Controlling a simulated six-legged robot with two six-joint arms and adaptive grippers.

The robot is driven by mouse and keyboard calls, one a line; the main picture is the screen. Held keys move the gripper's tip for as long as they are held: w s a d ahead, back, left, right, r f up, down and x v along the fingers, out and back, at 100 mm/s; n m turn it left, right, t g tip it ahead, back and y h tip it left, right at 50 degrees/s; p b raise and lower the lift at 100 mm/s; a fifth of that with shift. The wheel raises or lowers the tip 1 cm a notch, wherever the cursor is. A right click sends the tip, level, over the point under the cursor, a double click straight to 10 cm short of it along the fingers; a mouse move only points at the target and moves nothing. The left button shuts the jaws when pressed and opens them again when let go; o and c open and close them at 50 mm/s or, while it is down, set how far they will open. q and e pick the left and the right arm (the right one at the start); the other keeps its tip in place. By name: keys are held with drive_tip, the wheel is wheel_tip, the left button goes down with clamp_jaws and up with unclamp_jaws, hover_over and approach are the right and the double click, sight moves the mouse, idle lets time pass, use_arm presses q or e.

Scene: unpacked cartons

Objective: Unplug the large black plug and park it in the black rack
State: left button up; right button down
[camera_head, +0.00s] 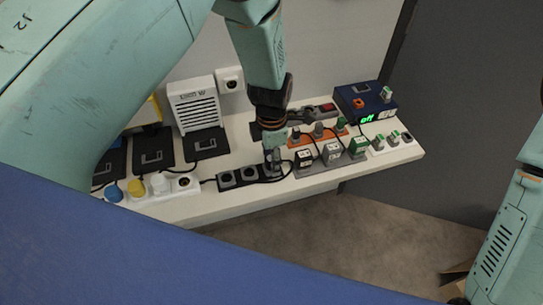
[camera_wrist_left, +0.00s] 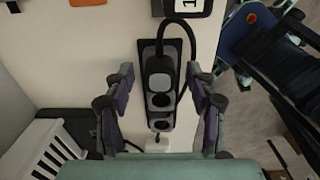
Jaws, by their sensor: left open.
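The large black plug (camera_wrist_left: 157,67) sits in one end of the black socket strip (camera_wrist_left: 162,125) in the left wrist view. Its thick black cable loops up and to the right. The left gripper (camera_wrist_left: 162,90) is open, with one finger on each side of the plug, apart from it. In the head view the left gripper (camera_head: 272,151) points down over the strip (camera_head: 228,182) and mostly hides the plug. A dark flat piece behind the gripper (camera_head: 256,131) may be the black rack; I cannot tell. My right arm shows at the right edge, its gripper out of frame.
An orange rack (camera_head: 297,141) with small plugs and a row of boxy adapters (camera_head: 333,153) stand just right of the left gripper. A blue box (camera_head: 366,101) stands at the back right. A white vented box (camera_head: 195,105) and black trays stand left.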

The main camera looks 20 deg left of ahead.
use_arm(q)
wheel_tip(320, 180, up, 12)
idle(0.7)
drive_tip(key=shift+a, duration=0.1)
idle(0.5)
